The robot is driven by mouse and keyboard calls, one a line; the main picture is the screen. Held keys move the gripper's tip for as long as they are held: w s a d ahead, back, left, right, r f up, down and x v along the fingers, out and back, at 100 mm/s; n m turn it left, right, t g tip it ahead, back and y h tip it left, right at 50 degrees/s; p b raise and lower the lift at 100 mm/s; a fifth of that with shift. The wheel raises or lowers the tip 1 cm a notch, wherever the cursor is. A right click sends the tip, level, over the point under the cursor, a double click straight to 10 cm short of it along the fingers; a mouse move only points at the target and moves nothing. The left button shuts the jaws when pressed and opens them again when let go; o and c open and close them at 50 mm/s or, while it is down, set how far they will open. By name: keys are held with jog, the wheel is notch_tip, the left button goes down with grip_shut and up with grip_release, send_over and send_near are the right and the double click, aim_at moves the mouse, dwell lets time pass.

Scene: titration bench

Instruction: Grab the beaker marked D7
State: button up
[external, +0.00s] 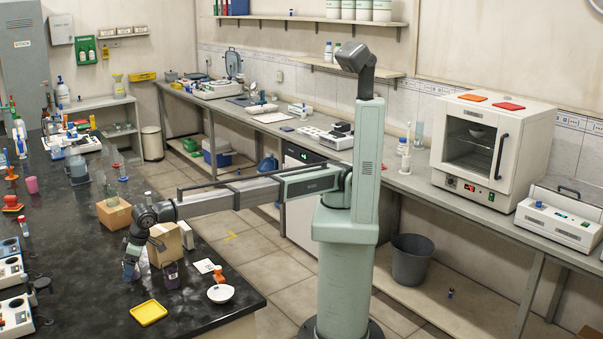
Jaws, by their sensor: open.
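No D7 mark can be read in the external view, so I cannot tell which vessel bears it. A small dark purple beaker-like vessel (171,276) stands upright on the black bench near its front. My gripper (129,272) is open and points down, to the left of that vessel and apart from it in the picture. Its fingers are small and partly blend into the dark bench. Other glass vessels stand farther back, including a clear one with greyish contents (77,168) and another (111,192) beside a cardboard box.
A brown box (114,213) and a tan box (165,243) stand close to my arm. A yellow tray (149,312), a white bowl (220,293) and an orange item (219,274) lie near the bench's front. Instruments (14,316) line the left side.

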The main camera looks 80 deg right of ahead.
jog(key=shift+w+f, duration=0.1)
jog(key=shift+f, duration=0.05)
jog(key=c, duration=1.1)
